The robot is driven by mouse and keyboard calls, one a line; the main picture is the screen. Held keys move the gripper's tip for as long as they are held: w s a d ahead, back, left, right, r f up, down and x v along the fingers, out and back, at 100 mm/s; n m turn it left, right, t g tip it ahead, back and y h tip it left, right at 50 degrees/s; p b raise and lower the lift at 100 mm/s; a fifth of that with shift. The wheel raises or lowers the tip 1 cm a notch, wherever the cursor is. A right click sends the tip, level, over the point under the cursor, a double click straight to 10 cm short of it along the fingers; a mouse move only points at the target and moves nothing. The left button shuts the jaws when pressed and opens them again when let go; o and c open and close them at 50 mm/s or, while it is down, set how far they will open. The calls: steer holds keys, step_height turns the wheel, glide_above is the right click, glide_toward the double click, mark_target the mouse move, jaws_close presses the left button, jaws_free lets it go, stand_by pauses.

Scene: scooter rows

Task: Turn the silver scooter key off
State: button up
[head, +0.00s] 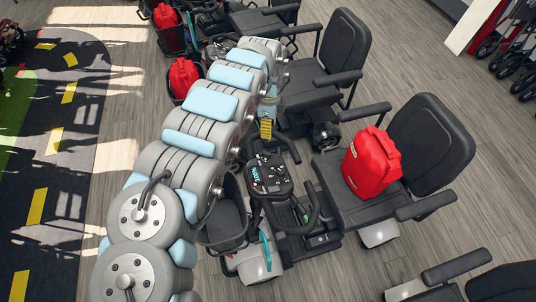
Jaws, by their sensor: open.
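A scooter with silver-white body panels (262,262) stands in the middle of the head view. Its dark control console (268,178) faces up, with dials and small lit markings. The key is too small to make out, so I cannot tell its position. My thick grey arm with pale blue pads reaches from the bottom left up to the top centre, then bends down. My gripper (266,118) hangs beyond the console in the picture, apart from it, partly hidden by my arm. It is open and appears empty, with yellow showing at its end.
Another scooter's seat (342,45) stands behind, and one more seat (500,282) at bottom right. Wood floor (480,190) is clear at right.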

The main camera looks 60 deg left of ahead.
mark_target(268, 153)
steer(key=f, duration=0.9)
steer(key=shift+s+d+f, duration=0.15)
steer(key=shift+d+f, duration=0.25)
steer(key=shift+s+f+b, duration=0.2)
steer(key=shift+f+b, duration=0.35)
steer(key=shift+f, duration=1.7)
jaws_close()
